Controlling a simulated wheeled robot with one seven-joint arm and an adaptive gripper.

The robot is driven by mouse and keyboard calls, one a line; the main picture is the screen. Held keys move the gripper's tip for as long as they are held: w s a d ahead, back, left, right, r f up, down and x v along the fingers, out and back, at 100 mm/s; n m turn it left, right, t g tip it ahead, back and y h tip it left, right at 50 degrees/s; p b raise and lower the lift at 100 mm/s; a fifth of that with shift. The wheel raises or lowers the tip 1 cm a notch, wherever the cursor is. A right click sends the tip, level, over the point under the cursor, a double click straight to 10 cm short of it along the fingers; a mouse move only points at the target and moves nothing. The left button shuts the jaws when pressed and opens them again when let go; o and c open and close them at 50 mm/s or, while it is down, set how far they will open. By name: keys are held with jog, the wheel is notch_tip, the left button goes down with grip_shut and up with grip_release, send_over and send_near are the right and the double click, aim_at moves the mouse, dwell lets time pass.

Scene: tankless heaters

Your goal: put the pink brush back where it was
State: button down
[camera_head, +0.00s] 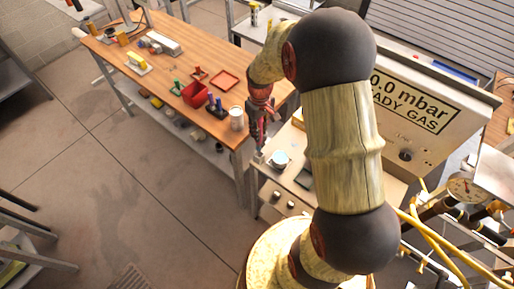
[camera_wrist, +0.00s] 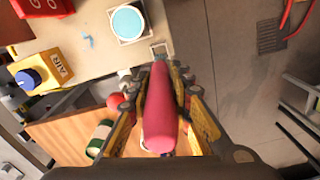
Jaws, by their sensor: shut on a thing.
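The pink brush (camera_wrist: 159,115) is held in my gripper (camera_wrist: 163,78); its thick pink body fills the space between the two fingers in the wrist view. A small pale grey tip shows beyond the fingers. In the head view my gripper (camera_head: 261,135) points down at the left edge of the beige bench (camera_head: 291,195), beside a round pale-blue-topped thing (camera_head: 279,160). That round thing also shows in the wrist view (camera_wrist: 127,22), on a white square. The brush is mostly hidden by the fingers in the head view, and I cannot tell whether its tip touches anything.
A wooden workbench (camera_head: 175,85) holds a red bin (camera_head: 195,94), a red tray (camera_head: 225,80) and a white cup (camera_head: 237,118). A gas panel (camera_head: 420,100) stands at right. A yellow box with a blue knob (camera_wrist: 42,72) lies left in the wrist view. Open floor (camera_head: 110,190) is at left.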

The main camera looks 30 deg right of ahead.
aim_at(260, 143)
notch_tip(260, 143, down, 9)
jog(key=shift+s+r, duration=0.1)
jog(key=shift+r, duration=0.1)
jog(key=c, duration=1.6)
grip_release()
jog(key=shift+c, duration=0.2)
jog(key=shift+r, duration=0.1)
